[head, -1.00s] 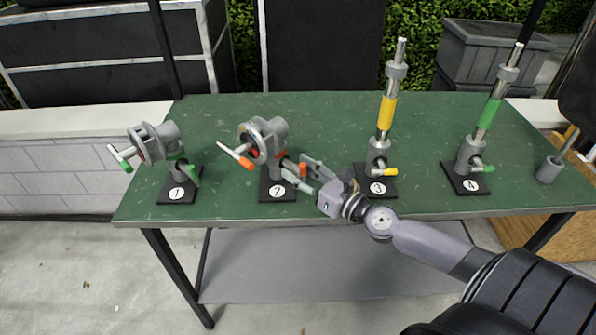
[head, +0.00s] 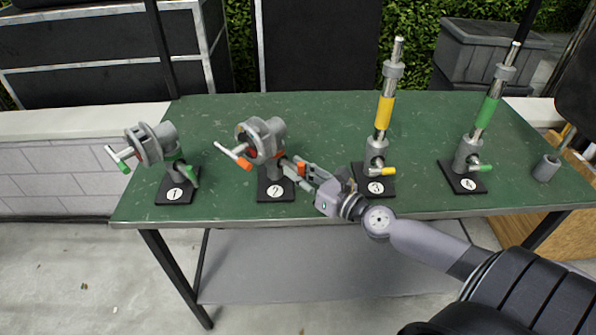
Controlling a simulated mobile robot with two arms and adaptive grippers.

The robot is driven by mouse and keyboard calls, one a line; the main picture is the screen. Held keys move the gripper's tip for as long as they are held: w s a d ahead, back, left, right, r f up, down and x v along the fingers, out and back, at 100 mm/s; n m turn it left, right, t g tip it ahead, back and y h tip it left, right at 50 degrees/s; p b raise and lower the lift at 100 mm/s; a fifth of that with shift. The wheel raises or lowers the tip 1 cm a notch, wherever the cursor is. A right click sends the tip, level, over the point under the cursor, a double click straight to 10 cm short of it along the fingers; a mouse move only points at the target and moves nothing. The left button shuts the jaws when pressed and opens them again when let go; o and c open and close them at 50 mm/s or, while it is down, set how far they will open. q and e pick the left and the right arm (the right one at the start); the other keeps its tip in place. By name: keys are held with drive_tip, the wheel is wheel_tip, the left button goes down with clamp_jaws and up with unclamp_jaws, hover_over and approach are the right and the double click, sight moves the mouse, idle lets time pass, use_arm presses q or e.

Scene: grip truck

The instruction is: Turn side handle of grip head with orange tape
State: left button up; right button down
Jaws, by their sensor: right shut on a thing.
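The grip head with orange tape (head: 262,140) stands on the black base marked 2 on the green table. Its front T-handle (head: 236,155) has an orange end and points left. Its lower side handle has an orange end (head: 301,168) that shows between the fingers of my right gripper (head: 298,173). My right gripper is shut on this side handle, to the right of the post. The fingers hide part of the handle. My left gripper is not in view.
A similar head with green tape (head: 150,143) stands on base 1 at left. Yellow-taped (head: 383,112) and green-taped (head: 487,112) posts stand on bases 3 and 4. Base 3 is close to my right wrist. The back of the green table (head: 320,115) is clear.

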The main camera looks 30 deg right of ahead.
drive_tip(key=shift+n, duration=0.6)
drive_tip(key=shift+n+p, duration=0.4)
drive_tip(key=shift+n, duration=0.2)
drive_tip(key=n, duration=0.2)
drive_tip(key=shift+n, duration=0.4)
drive_tip(key=n, duration=0.4)
drive_tip(key=shift+p, duration=0.3)
drive_tip(key=n, duration=0.4)
drive_tip(key=shift+n, duration=0.3)
drive_tip(key=n+p, duration=0.1)
drive_tip(key=n, duration=0.3)
drive_tip(key=shift+d+n, duration=0.1)
drive_tip(key=shift+n, duration=0.2)
drive_tip(key=shift+n+p, duration=1.05)
drive_tip(key=shift+n, duration=1.25)
